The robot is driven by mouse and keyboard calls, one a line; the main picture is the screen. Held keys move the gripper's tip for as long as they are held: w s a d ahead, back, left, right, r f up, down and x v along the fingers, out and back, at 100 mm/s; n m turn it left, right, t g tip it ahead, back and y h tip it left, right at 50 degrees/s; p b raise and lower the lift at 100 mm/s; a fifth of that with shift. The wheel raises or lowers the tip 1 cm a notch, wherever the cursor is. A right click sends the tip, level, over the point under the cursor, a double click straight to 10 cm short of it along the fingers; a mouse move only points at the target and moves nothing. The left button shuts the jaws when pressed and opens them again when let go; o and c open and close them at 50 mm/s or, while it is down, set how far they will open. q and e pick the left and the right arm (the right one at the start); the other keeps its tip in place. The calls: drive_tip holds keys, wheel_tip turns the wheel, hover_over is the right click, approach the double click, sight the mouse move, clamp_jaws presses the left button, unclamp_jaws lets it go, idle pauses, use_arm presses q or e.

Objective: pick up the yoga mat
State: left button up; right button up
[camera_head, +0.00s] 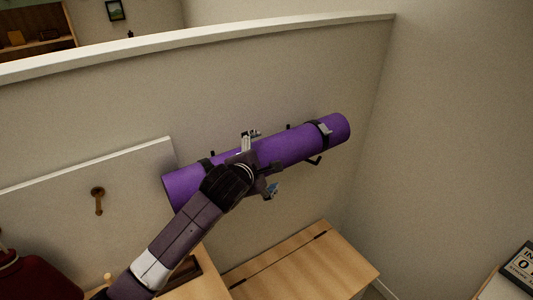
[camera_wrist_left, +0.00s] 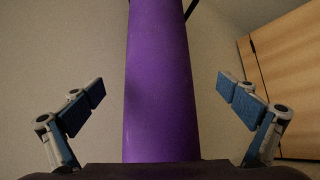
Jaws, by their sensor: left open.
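The yoga mat (camera_head: 290,147) is a rolled purple cylinder held level by dark brackets with straps against the wall. It also fills the middle of the left wrist view (camera_wrist_left: 160,85), running from top to bottom. My left gripper (camera_head: 262,160) is at the middle of the mat in the head view, with one finger above it and one below. In the wrist view the left gripper (camera_wrist_left: 160,108) is open, with blue-padded fingers on both sides of the mat and a clear gap on each side. My right gripper is not in view.
A wooden bench or chest (camera_head: 305,268) stands below the mat. A pale panel with a wooden peg (camera_head: 98,195) is on the wall at left. A dark red item (camera_head: 35,278) is at lower left. A white-topped half wall (camera_head: 250,38) runs behind the mat.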

sight(292, 146)
use_arm(q)
drive_tip(key=shift+w+f, duration=0.1)
drive_tip(key=shift+w, duration=0.15)
drive_tip(key=shift+w+a+f+p, duration=0.1)
drive_tip(key=shift+w+f+p, duration=0.05)
drive_tip(key=shift+w+p, duration=0.3)
drive_tip(key=shift+w+f+p, duration=0.15)
drive_tip(key=shift+w+p, duration=0.15)
drive_tip(key=shift+w, duration=0.2)
drive_tip(key=p+x, duration=0.1)
drive_tip(key=x, duration=0.1)
drive_tip(key=shift+w+f, duration=0.15)
drive_tip(key=shift+w, duration=0.15)
drive_tip(key=shift+w+d+f, duration=0.15)
drive_tip(key=shift+w+d, duration=0.05)
drive_tip(key=shift+d, duration=0.05)
drive_tip(key=shift+w+f, duration=0.15)
drive_tip(key=shift+w, duration=0.05)
drive_tip(key=shift+c, duration=1.4)
drive_tip(key=c, duration=0.5)
drive_tip(key=shift+s, duration=0.1)
drive_tip(key=c, duration=1.3)
drive_tip(key=shift+r, duration=0.3)
drive_tip(key=shift+c, duration=0.2)
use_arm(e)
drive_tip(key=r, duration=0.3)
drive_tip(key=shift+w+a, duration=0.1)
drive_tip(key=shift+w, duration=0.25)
